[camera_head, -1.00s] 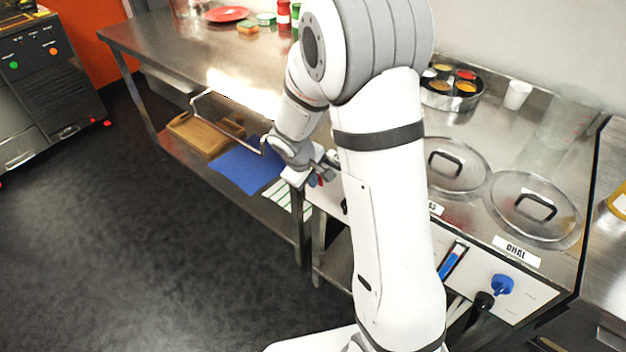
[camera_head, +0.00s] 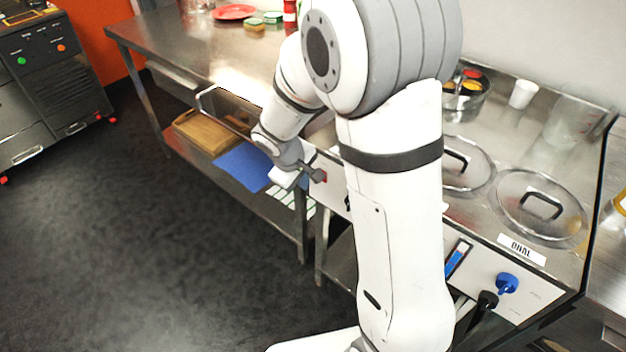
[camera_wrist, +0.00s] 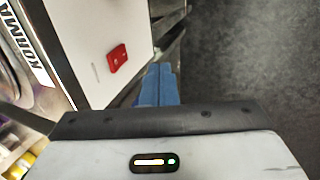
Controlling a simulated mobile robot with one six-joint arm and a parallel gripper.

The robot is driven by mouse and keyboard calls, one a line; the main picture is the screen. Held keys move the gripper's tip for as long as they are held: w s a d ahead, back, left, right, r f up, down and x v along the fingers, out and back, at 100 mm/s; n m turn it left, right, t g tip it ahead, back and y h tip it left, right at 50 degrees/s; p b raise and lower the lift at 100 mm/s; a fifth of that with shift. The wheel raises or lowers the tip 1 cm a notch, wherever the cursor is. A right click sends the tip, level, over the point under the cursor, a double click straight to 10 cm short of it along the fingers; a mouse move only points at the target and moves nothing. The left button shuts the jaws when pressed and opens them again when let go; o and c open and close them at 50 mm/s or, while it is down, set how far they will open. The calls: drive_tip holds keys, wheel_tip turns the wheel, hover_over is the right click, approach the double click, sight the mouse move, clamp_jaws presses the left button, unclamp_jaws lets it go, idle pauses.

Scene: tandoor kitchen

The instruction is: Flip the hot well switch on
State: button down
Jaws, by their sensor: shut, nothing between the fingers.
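The red rocker switch (camera_wrist: 117,57) sits on the white front panel (camera_wrist: 95,30) of the counter unit in the wrist view. In the head view a small bit of red, the switch (camera_head: 325,177), shows right beside my fingertips. My gripper (camera_wrist: 160,72) is shut and empty, its two blue fingers together. In the wrist view the fingers lie to the right of the switch and below it, near the panel's edge. My gripper also shows in the head view (camera_head: 318,175), in front of the panel. I cannot tell whether the fingertips touch the switch.
A "KORMA" label (camera_wrist: 27,45) lies along the counter's edge. Lidded wells (camera_head: 541,205), a blue knob (camera_head: 507,283) and a black knob (camera_head: 487,299) are to the right. Dark floor (camera_head: 130,240) is open at the left.

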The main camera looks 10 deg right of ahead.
drive_tip(key=s+a+v, duration=0.1)
drive_tip(key=v, duration=0.7)
drive_tip(key=shift+f, duration=0.25)
drive_tip(key=shift+a, duration=0.1)
drive_tip(key=s+d+r+m+y+p, duration=0.1)
drive_tip(key=s+d+r+m, duration=0.3)
drive_tip(key=s, duration=0.4)
drive_tip(key=s+d+r+m+y+p, duration=0.1)
drive_tip(key=s+d+r+m+y, duration=0.1)
drive_tip(key=s, duration=0.7)
wheel_tip(320, 180, up, 4)
drive_tip(key=d+m, duration=0.1)
drive_tip(key=d, duration=0.1)
drive_tip(key=shift+s+d+f+m+p, duration=0.2)
drive_tip(key=shift+s+d+m+p, duration=0.1)
drive_tip(key=shift+d+m, duration=0.1)
